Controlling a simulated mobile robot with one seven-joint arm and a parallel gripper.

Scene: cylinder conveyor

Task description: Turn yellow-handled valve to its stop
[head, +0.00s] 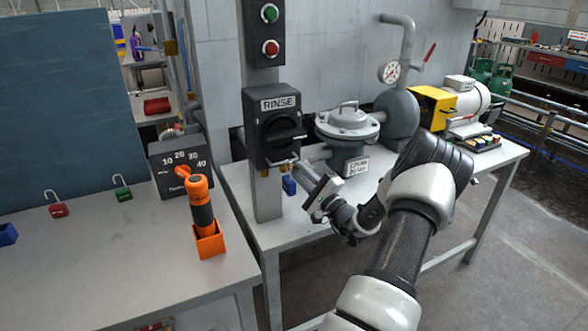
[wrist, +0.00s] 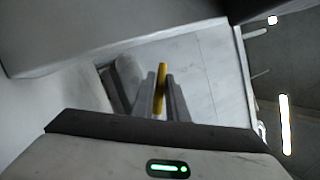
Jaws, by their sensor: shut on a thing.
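In the wrist view, a narrow yellow handle (wrist: 162,88) stands between the two grey fingers of my gripper (wrist: 161,80). The fingers are close together with the yellow piece held between them. In the head view, my gripper (head: 302,172) reaches up and left, just below and right of the black RINSE switch box (head: 270,126). I cannot make out the yellow valve handle clearly there. The valve's body and its stop are not clear in either view.
A blue padlock (head: 289,186) hangs close to my gripper. A grey filter housing (head: 348,128) stands behind it on the right bench. An orange-handled tool (head: 200,204) stands in an orange holder on the left bench. A grey post (head: 267,200) carries the switch box.

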